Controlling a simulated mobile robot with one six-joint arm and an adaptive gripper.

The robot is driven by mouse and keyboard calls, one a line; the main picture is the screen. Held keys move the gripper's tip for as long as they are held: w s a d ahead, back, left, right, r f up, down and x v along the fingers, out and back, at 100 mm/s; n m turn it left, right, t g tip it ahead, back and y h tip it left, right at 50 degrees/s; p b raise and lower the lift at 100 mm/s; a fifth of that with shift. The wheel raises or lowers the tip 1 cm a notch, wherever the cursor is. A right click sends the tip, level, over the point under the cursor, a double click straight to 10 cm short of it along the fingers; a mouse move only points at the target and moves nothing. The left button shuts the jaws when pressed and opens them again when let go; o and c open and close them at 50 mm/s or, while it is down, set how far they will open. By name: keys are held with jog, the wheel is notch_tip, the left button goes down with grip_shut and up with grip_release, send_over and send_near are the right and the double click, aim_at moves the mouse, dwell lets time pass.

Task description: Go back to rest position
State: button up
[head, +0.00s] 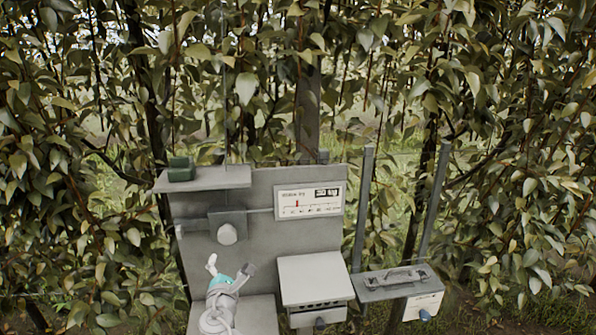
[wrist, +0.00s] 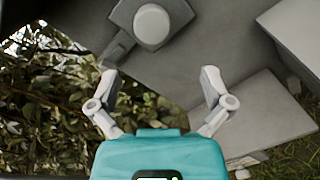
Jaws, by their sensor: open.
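My gripper (head: 229,270) is at the lower left of the head view, in front of a grey upright panel (head: 262,228). In the wrist view my gripper (wrist: 160,88) has its two fingers spread wide with nothing between them. A round pale knob (head: 227,234) on a grey square block sits on the panel, just above the gripper in the head view. The knob also shows at the top of the wrist view (wrist: 152,26), beyond the fingertips. The gripper looks apart from it.
A dark green block (head: 181,169) sits on the shelf (head: 203,180). A pale box (head: 314,280) and a handled grey lid (head: 392,280) stand to the right. Dense foliage (head: 500,120) surrounds the panel.

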jog(key=w+d+f+m+g+h, duration=0.25)
jog(key=d+m, duration=0.25)
jog(key=d, duration=0.4)
jog(key=w+d+f+m+g+h, duration=0.1)
jog(key=d+f+m+g+h, duration=0.25)
jog(key=d+m, duration=0.35)
jog(key=w+d+f+m+g+h, duration=0.2)
jog(key=d+f+m, duration=0.2)
jog(key=d, duration=0.6)
jog(key=s+d+f+m+g+y, duration=0.2)
jog(key=s+d+f+m+g, duration=0.2)
jog(key=d+m, duration=0.3)
jog(key=s+d+f+m+g+y, duration=0.2)
jog(key=s+d+f+m+g, duration=0.2)
jog(key=s+d+m+g, duration=0.1)
jog(key=shift+s+d+f+m+y, duration=0.25)
jog(key=shift+s+d+m, duration=0.3)
jog(key=shift+d+m, duration=0.35)
